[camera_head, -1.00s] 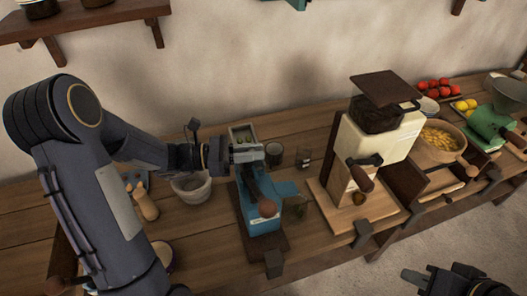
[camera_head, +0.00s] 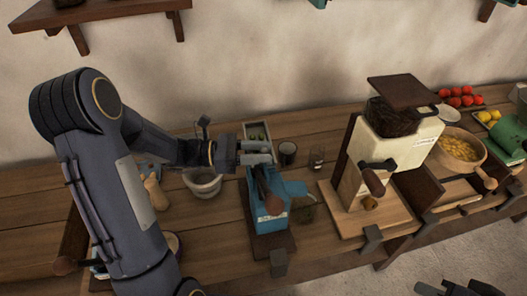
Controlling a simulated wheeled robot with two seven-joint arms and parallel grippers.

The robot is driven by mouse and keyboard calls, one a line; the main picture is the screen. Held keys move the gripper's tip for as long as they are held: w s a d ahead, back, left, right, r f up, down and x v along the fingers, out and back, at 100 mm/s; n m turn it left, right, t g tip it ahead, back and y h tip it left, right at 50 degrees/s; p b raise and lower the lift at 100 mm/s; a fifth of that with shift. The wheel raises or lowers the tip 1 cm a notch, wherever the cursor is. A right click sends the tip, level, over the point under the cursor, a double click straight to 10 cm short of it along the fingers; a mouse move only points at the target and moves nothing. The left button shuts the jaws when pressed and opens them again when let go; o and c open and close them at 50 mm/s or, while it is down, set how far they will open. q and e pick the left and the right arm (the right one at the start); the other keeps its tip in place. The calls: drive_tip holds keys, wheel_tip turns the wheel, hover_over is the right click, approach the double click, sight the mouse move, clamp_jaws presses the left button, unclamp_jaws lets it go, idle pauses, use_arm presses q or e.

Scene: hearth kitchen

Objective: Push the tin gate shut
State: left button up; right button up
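A blue machine (camera_head: 268,222) with a label and a wooden-knobbed lever (camera_head: 272,202) stands on a dark board in the middle of the counter. I cannot clearly single out the tin gate; it may be part of this blue machine, whose top is partly hidden by my gripper. My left gripper (camera_head: 262,153) is over the back top of the blue machine, with its two fingers apart and pointing right. I see nothing held between them; whether it touches the machine is unclear. My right gripper (camera_head: 428,289) is at the bottom right edge, mostly cut off.
A grey mortar (camera_head: 203,184) stands left of the machine, and a narrow tray (camera_head: 257,130) behind it. A dark cup (camera_head: 287,150) and a glass (camera_head: 317,158) stand behind right. A cream grinder (camera_head: 403,148) and a wooden bowl (camera_head: 460,146) are further right.

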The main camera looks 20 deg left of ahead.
use_arm(q)
drive_tip(key=b+v, duration=0.1)
drive_tip(key=v, duration=0.5)
drive_tip(key=shift+s+a, duration=0.2)
drive_tip(key=shift+a, duration=0.15)
drive_tip(key=shift+f, duration=0.1)
